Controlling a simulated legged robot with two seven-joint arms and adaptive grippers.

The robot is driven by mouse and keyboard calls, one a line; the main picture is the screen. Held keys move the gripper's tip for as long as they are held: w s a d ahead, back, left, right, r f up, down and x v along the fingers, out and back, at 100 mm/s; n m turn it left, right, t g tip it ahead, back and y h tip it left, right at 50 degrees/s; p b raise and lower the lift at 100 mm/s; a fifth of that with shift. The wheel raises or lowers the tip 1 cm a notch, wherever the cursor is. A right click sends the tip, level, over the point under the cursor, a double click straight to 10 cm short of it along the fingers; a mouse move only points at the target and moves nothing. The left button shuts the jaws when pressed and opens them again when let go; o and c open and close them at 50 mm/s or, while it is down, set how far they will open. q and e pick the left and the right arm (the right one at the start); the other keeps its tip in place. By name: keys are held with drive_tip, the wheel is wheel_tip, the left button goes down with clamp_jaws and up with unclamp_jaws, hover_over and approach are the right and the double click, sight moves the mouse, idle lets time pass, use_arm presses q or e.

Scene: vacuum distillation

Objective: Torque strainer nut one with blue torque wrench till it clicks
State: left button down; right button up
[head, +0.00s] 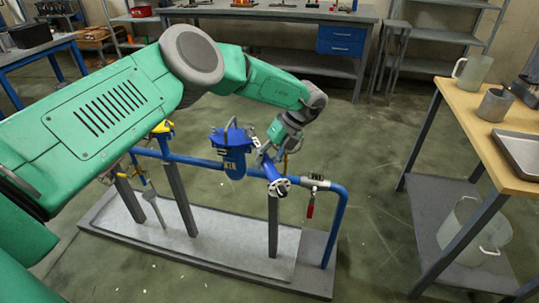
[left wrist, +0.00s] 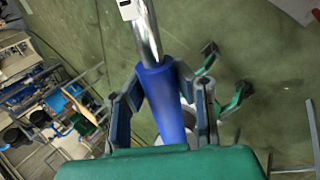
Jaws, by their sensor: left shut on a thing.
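My left gripper (head: 270,155) is beside the blue strainer (head: 233,150) on the blue pipe, just to its right. In the left wrist view my left gripper (left wrist: 160,82) is shut around the blue handle of the torque wrench (left wrist: 167,108). The wrench's bright metal shaft runs from the handle toward the top of that view, where a pale box-like part shows. The wrench head is out of that view. In the head view the wrench is hard to tell from the blue pipework. I cannot make out strainer nut one or whether the wrench touches it. My right gripper is not in view.
The blue pipe (head: 341,215) stands on grey posts over a grey base (head: 215,262). A red-handled valve (head: 310,205) hangs right of the gripper. A wooden-topped table (head: 463,108) with mugs and a tray is at right. A workbench (head: 270,12) stands behind. Floor between is clear.

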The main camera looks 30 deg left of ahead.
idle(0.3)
use_arm(q)
drive_tip(key=shift+a, duration=0.1)
drive_tip(key=s+a+m+t+p, duration=0.1)
drive_tip(key=s+a+m+p, duration=0.1)
drive_tip(key=p, duration=0.2)
drive_tip(key=shift+s+a+y+p, duration=0.1)
drive_tip(key=shift+a+y+p, duration=0.05)
drive_tip(key=shift+y+p, duration=0.25)
